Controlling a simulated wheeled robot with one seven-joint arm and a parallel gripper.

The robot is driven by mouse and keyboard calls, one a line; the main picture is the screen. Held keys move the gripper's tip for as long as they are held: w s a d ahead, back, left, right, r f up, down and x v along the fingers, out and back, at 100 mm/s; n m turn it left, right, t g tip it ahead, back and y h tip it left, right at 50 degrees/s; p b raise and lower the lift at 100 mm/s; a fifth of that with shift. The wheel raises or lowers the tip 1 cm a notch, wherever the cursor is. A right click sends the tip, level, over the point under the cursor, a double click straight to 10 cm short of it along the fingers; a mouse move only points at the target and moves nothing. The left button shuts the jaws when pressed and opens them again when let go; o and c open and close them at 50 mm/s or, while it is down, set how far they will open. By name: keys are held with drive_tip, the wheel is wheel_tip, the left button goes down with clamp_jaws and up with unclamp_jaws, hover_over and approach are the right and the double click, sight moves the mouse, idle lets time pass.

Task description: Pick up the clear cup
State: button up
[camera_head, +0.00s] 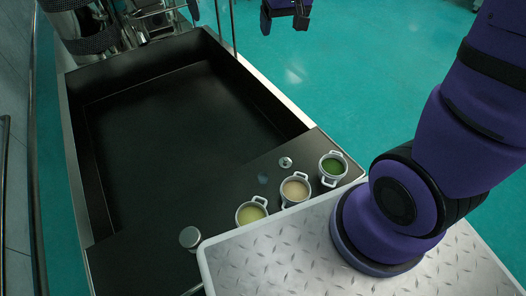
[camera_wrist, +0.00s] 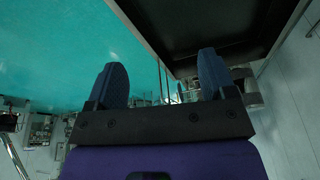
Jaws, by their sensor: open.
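I cannot pick out a clear cup with certainty in either view. Three small white cups with handles stand on the dark ledge in the head view: one with green contents (camera_head: 333,167), one with beige contents (camera_head: 295,189) and one with yellowish contents (camera_head: 251,213). My gripper (camera_head: 284,24) is at the top of the head view, over the floor and far from these cups. The wrist view shows its two dark fingers spread apart with nothing between them, so my gripper (camera_wrist: 161,72) is open and empty.
A large dark tray (camera_head: 78,150) with raised walls fills the left of the head view. A small grey round object (camera_head: 190,237) and a small metal knob-like piece (camera_head: 286,163) are on its ledge. Machinery (camera_head: 140,20) stands behind. Teal floor (camera_head: 380,60) lies open at right.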

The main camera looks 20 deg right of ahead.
drive_tip(key=w+a+f+g, duration=0.15)
drive_tip(key=w+f, duration=0.55)
drive_tip(key=f, duration=0.7)
drive_tip(key=g, duration=0.2)
hover_over(263, 177)
wheel_tip(263, 177, down, 43)
drive_tip(key=shift+m, duration=0.3)
drive_tip(key=f, duration=0.4)
drive_tip(key=shift+s+a+f, duration=0.1)
drive_tip(key=shift+s+f, duration=0.15)
drive_tip(key=shift+s, duration=0.15)
drive_tip(key=shift+s+a+f, duration=0.1)
drive_tip(key=shift+s+f, duration=0.05)
drive_tip(key=shift+f, duration=1.5)
drive_tip(key=shift+s+a+f, duration=0.1)
drive_tip(key=shift+f, duration=1.55)
drive_tip(key=c, duration=1)
